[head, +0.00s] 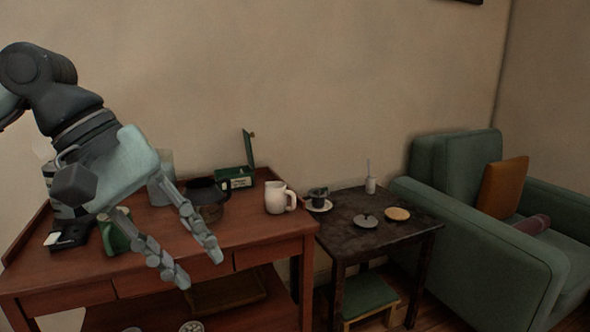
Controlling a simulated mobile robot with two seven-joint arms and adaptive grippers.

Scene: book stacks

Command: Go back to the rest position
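My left gripper (200,268) reaches in from the left, over the front part of the wooden table (250,228). Its two fingers point down and to the right and are spread apart, with nothing between them. My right gripper does not show in the head view.
The table holds a white pitcher (277,197), a dark pot (207,197), an open green box (236,176) and a green container (113,232). A dark side table (348,228) bears a cup (318,196) and discs. A green armchair (470,235) stands right; a stool (368,295) sits below.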

